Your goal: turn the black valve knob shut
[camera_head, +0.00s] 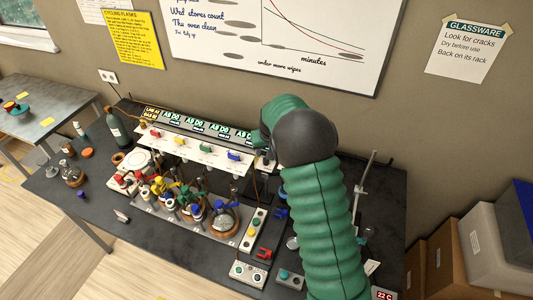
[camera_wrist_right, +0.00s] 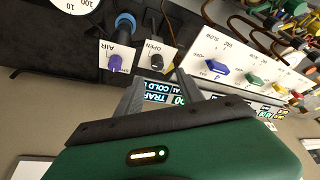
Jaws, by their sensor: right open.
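In the right wrist view the black valve knob (camera_wrist_right: 157,61) sits on a small white plate marked OPEN (camera_wrist_right: 158,48), with a dark pipe behind it. My right gripper (camera_wrist_right: 160,84) is open, with its two grey fingers apart and pointing at the knob. The knob appears just beyond the fingertips, roughly between their lines; I see no contact. In the head view my right arm in its green sleeve reaches over the bench to the panel's right end, and the knob is not clearly visible there. My left gripper is not in view.
A blue knob (camera_wrist_right: 217,68) on a white panel is close on the right. Flasks with coloured clamps (camera_head: 222,217) crowd the dark bench (camera_head: 185,258).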

